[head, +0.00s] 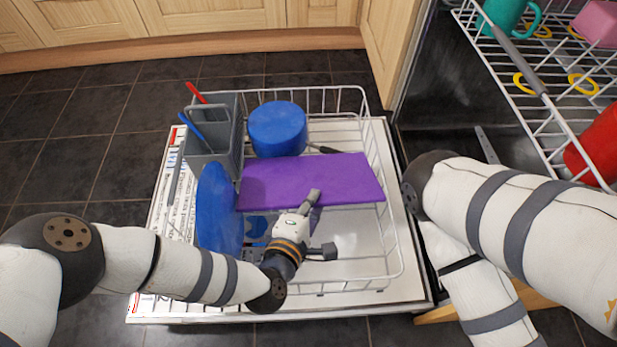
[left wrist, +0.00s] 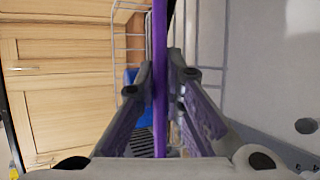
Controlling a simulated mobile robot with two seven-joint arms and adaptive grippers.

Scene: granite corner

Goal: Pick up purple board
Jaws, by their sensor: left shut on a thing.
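The purple board (head: 310,181) is a flat rectangle in the lower dishwasher rack, in the middle of the head view. My left gripper (head: 315,200) is at its near lower edge. In the left wrist view the board (left wrist: 160,60) shows edge-on as a thin purple strip between the two fingers of my left gripper (left wrist: 162,85), which are shut on it. I cannot tell whether the board is clear of the rack. My right arm is at the right of the head view, but its gripper does not show.
The white wire rack (head: 396,240) surrounds the board. A blue plate (head: 217,210) stands close to its left, and a blue round container (head: 277,129) is behind it. A grey cutlery basket (head: 228,140) holds red and blue utensils. The upper rack (head: 508,80) juts out at the right.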

